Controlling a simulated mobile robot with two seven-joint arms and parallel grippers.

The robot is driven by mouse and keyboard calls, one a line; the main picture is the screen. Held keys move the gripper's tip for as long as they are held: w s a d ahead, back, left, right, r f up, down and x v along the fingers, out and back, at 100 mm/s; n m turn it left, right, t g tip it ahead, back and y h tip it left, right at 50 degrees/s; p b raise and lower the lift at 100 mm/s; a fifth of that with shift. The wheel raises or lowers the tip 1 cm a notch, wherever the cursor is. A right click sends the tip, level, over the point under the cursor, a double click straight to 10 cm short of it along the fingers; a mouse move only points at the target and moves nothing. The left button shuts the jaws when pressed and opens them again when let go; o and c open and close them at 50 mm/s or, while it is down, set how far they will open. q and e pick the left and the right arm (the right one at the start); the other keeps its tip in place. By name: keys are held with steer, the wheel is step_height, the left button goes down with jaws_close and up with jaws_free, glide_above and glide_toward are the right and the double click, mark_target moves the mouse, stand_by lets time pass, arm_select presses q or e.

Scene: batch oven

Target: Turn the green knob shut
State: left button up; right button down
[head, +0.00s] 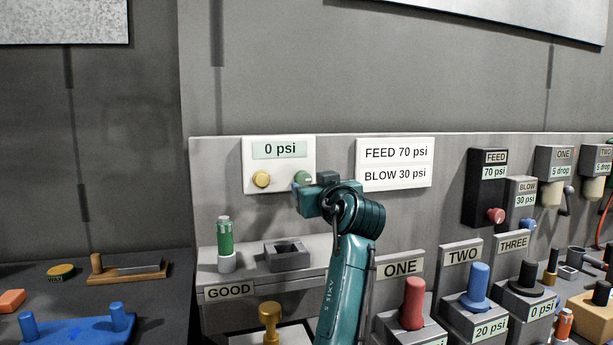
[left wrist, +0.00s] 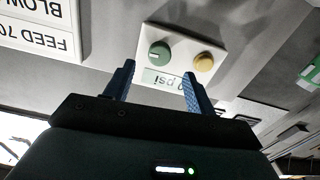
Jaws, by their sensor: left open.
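The green knob (head: 303,176) sits at the lower right of a white panel (head: 250,160) on the grey wall, partly hidden by my left gripper (head: 299,187) in the head view. In the left wrist view the green knob (left wrist: 159,52) is round with a short pale mark, and lies ahead of the left gripper (left wrist: 158,69), between the lines of its two blue fingers. The fingers are apart with nothing between them; whether they touch the knob cannot be told. My right gripper is in neither view.
A yellow knob (head: 262,180) is beside the green one, below a "0 psi" display (head: 281,149). A "FEED 70 psi" sign (head: 396,152) is to the right.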

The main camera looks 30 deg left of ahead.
mark_target(305, 180)
arm_select(q)
steer(key=p+x, duration=0.1)
steer(key=x, duration=0.3)
steer(key=shift+w+a+r, duration=0.1)
steer(key=shift+w+a, duration=0.15)
steer(key=shift+a, duration=0.1)
steer(key=shift+w+a, duration=0.55)
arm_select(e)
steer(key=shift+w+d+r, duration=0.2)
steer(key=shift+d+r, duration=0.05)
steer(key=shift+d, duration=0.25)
arm_select(q)
steer(key=c, duration=1)
steer(key=shift+o, duration=0.2)
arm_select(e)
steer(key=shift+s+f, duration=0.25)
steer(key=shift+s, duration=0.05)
arm_select(q)
steer(key=shift+f, duration=0.2)
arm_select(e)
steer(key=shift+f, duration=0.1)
